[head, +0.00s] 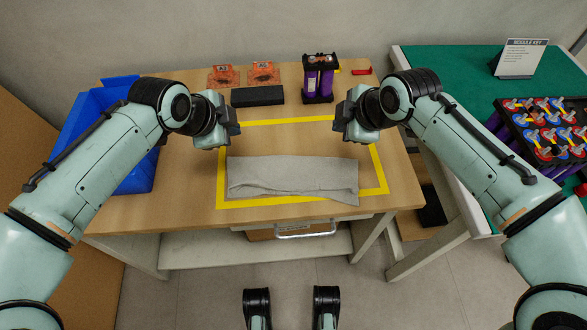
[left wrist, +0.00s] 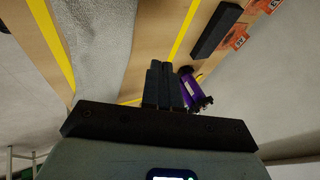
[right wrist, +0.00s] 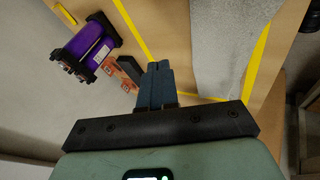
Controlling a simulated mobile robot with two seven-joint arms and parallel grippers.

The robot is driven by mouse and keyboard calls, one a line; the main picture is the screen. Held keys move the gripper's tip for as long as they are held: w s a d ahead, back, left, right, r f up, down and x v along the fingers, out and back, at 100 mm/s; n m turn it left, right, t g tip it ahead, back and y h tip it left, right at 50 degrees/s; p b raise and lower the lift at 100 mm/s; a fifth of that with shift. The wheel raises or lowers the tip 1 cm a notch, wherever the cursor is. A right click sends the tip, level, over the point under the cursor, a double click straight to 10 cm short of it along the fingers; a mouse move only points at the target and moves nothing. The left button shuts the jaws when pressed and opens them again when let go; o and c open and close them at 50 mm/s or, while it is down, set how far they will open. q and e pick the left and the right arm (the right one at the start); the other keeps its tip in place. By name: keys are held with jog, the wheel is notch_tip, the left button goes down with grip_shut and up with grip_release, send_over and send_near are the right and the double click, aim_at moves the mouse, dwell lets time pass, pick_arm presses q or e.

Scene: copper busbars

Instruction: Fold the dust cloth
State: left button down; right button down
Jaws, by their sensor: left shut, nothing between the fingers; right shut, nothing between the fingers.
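The grey dust cloth (head: 295,178) lies on the wooden table inside a yellow taped frame (head: 262,123). It forms a wide, low strip with a ridge or folded edge running along its length, and its lower right corner reaches the tape. My left gripper (head: 226,128) is shut and empty above the tape's back left corner. My right gripper (head: 347,122) is shut and empty above the back right of the frame. Both are apart from the cloth. The cloth also shows in the left wrist view (left wrist: 105,40) and the right wrist view (right wrist: 222,45).
A blue bin (head: 135,178) stands at the table's left. Behind the frame are a black bar (head: 258,96), orange cards (head: 224,75) and a purple cell module (head: 319,80). A green table (head: 450,75) at the right holds a module tray (head: 545,135) and a sign (head: 519,58).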

pick_arm(q)
jog(key=shift+r, duration=0.5)
pick_arm(e)
jog(key=shift+r, duration=0.55)
